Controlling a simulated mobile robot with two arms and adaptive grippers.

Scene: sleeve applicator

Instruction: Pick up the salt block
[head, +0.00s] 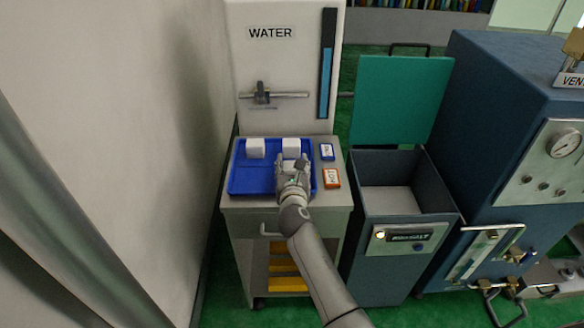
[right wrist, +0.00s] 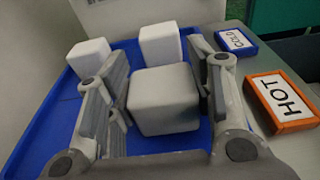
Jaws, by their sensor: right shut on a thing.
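My right gripper (head: 292,168) reaches down over the blue tray (head: 240,181) on the cart. In the right wrist view the right gripper (right wrist: 165,100) has its fingers on both sides of a white salt block (right wrist: 164,103) and is shut on it. Whether this block still rests on the tray is hard to tell. In the head view the gripper hides most of it. Two more white blocks stand behind it, one at the left (head: 255,148) and one at the right (head: 291,147). My left gripper is not in view.
A blue COLD box (head: 327,151) and an orange HOT box (head: 331,178) lie right of the tray. A WATER panel (head: 283,65) stands behind. An open grey bin (head: 405,230) with a raised green lid (head: 400,100) is at the right. A wall is at the left.

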